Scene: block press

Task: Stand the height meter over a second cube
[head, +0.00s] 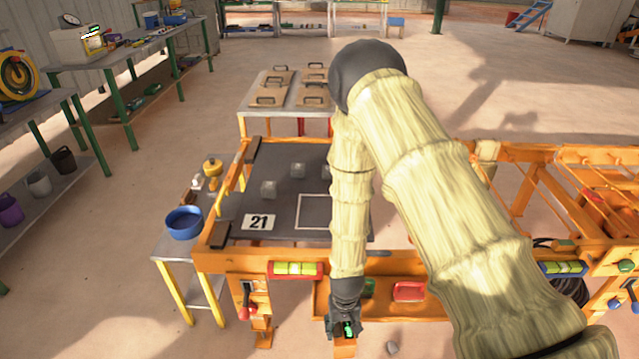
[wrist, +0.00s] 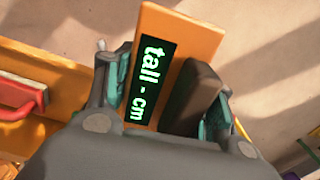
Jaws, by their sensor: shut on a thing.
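My gripper (head: 345,325) is shut on the height meter, low in front of the orange bench. A third may be partly hidden by my arm.
A white square outline (head: 299,211) and a "21" card (head: 258,222) mark the table. A blue bowl (head: 184,222) stands on a side table at left. A small grey lump (head: 391,348) lies on the floor.

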